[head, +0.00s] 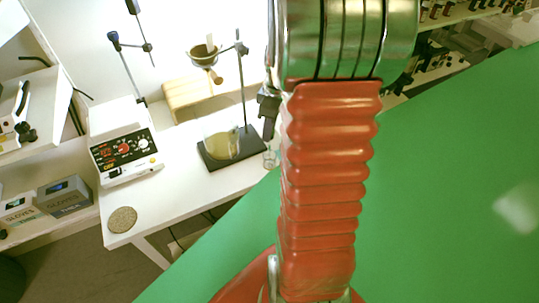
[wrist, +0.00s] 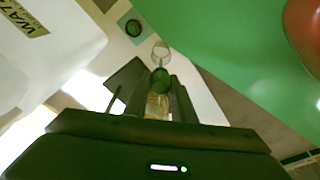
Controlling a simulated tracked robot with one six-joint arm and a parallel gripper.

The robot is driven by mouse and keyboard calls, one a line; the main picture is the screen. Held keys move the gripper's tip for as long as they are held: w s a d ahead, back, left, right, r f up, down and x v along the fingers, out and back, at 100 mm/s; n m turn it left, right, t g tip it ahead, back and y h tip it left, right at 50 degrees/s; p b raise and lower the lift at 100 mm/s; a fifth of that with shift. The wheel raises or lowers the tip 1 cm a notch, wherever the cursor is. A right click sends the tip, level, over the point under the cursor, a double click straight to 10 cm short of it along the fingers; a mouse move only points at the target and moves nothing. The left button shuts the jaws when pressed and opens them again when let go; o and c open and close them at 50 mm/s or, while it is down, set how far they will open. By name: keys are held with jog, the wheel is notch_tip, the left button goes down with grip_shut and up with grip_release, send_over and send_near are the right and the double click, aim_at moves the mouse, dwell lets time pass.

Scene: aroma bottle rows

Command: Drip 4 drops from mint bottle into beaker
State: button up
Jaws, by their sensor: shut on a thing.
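My gripper (wrist: 156,92) is shut on a small bottle (wrist: 157,104) with a pale yellowish body and a green top (wrist: 160,78), between its dark fingers in the wrist view. I take it as the mint bottle; no label is readable. A small clear glass rim (wrist: 161,52), likely the beaker, shows just beyond the green top. In the head view a small clear glass (head: 270,158) stands at the bench edge, partly hidden by my arm. My gripper (head: 268,106) is mostly hidden behind the arm there, and the held bottle cannot be made out.
A larger glass with yellow liquid (head: 221,144) stands on the black stand base (head: 232,150). A white hotplate (head: 124,142) and a round cork mat (head: 122,219) are left on the white bench (head: 200,190). A dark round object (wrist: 134,28) sits on a teal square in the wrist view.

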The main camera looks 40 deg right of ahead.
jog(key=shift+r, duration=0.1)
jog(key=shift+r, duration=1.9)
jog(key=shift+w, duration=0.1)
